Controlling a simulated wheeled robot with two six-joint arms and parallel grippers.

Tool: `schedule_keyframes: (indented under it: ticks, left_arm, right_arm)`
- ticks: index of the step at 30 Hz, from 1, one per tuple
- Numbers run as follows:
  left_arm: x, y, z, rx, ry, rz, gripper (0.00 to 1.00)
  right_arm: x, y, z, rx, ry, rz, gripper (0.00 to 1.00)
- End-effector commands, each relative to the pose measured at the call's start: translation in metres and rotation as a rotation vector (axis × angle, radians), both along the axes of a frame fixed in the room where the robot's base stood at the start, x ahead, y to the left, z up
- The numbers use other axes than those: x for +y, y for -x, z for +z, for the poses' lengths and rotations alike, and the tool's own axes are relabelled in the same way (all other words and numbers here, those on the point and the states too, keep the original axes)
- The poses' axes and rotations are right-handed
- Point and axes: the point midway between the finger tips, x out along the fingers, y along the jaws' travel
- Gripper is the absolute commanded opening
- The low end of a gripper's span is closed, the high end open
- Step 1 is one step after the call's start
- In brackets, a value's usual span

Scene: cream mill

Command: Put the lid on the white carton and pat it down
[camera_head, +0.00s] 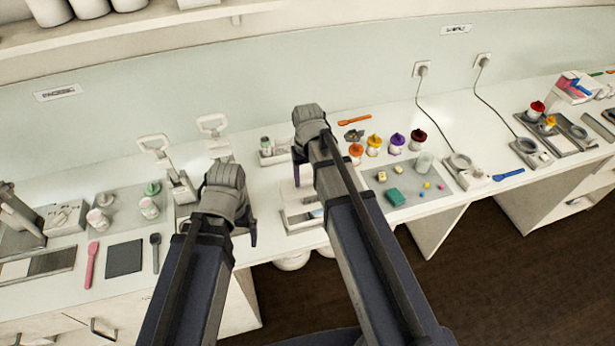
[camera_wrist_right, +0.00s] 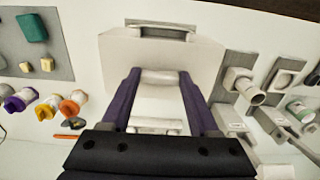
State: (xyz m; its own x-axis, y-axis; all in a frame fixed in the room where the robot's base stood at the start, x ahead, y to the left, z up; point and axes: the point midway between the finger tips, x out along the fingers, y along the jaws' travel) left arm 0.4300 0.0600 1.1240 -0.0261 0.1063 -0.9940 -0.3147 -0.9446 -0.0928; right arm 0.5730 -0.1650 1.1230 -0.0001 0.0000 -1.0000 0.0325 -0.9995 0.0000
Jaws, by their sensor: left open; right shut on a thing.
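My right gripper (camera_head: 308,178) is above a white box-like carton (camera_head: 298,217) at the front of the counter, partly hidden by my right arm. In the right wrist view the carton (camera_wrist_right: 118,55) lies below the fingers and has a grey handle-like bar at its edge. The right gripper (camera_wrist_right: 160,77) is shut on a pale white piece (camera_wrist_right: 160,78), which may be the lid; its outline blends with the carton. Whether it touches the carton I cannot tell. My left gripper (camera_head: 222,228) is open, left of the carton near the counter edge; its fingers are partly hidden.
Right of the carton, a grey mat (camera_head: 425,203) holds a teal block and small pieces, with coloured-lid jars (camera_head: 374,146) behind. To the left are white levered devices (camera_head: 180,185), a tray with jars (camera_head: 125,215), a dark square pad (camera_head: 124,258) and a pink tool (camera_head: 92,264).

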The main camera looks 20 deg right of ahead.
Motion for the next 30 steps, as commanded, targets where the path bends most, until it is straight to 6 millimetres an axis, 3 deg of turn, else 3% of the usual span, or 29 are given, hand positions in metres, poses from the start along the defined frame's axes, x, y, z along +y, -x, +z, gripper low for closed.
schedule_keyframes:
  ticks: [30]
  left_arm:
    - [0.000, 0.000, -0.025, 0.000, 0.000, 0.000, 0.99]
  right_arm:
    - [0.000, 0.000, -0.025, 0.000, 0.000, 0.000, 0.00]
